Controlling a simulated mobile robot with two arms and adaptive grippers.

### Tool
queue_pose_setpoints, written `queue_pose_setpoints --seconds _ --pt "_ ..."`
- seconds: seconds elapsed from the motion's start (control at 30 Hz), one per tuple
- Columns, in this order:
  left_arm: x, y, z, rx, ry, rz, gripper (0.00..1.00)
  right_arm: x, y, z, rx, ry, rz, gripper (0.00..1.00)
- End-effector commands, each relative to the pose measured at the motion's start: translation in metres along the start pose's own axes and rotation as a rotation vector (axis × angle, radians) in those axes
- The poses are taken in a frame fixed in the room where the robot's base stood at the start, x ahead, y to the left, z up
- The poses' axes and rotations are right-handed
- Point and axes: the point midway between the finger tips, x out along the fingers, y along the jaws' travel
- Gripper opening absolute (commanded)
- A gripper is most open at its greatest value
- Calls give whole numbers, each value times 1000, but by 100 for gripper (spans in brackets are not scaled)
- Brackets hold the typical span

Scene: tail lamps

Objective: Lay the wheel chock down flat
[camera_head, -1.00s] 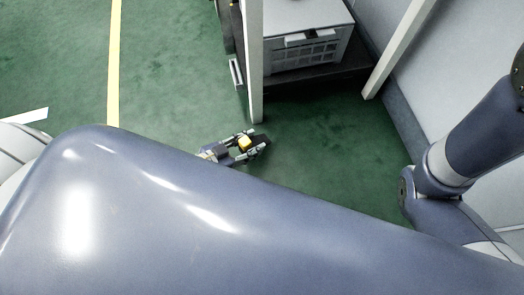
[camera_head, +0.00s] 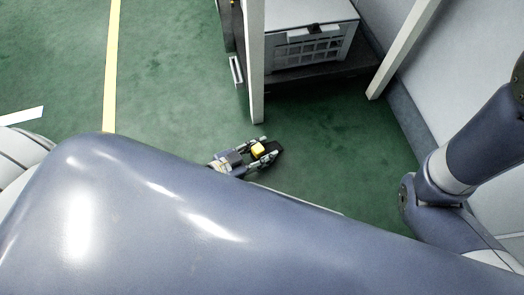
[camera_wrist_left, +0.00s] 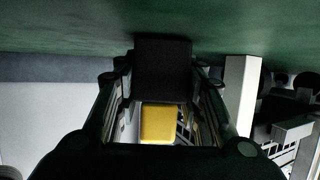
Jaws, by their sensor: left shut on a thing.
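The wheel chock (camera_head: 258,150) is a small block with a yellow face and a black part. My left gripper (camera_head: 267,148) is shut on it, low over the green floor near the foot of a white post. In the left wrist view the chock's black part (camera_wrist_left: 163,68) sits between the fingers, with its yellow face (camera_wrist_left: 158,123) towards the camera. I cannot tell whether it touches the floor. My large forearm hides much of the near floor. My right arm is at the right edge, but its gripper is out of view.
A white post (camera_head: 256,70) of a rack stands just behind the gripper. A grey crate (camera_head: 310,40) sits on the rack's dark shelf (camera_head: 315,75). A wall (camera_head: 470,70) closes the right side. Green floor (camera_head: 180,70) is clear to the left, with a yellow line (camera_head: 112,60).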

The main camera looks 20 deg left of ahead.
Motion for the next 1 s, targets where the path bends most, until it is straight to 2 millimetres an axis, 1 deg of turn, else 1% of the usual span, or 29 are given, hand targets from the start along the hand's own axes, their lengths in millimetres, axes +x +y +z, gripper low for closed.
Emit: queue_pose_setpoints --seconds 0.17,0.2,0.27,0.6,0.7,0.77,0.87,1.0 --pt "2 0 4 0 1 -1 9 -3 -1 -1 -1 1 0 42" --pt "1 0 3 0 0 0 43 -2 0 -1 -1 1 0 42" --pt "1 0 3 0 -1 0 56 -1 0 -1 -1 1 0 42" --pt "1 0 2 0 0 0 56 -1 0 -1 0 2 0 42" --pt "-3 0 -1 1 -2 0 56 3 0 1 0 2 0 42" --pt "-12 0 -1 2 -3 0 56 6 1 2 0 2 0 42" --pt "-31 0 -1 4 -5 2 56 12 2 4 0 2 0 42" --pt "-64 0 -2 4 -7 3 56 24 5 8 0 2 0 42"
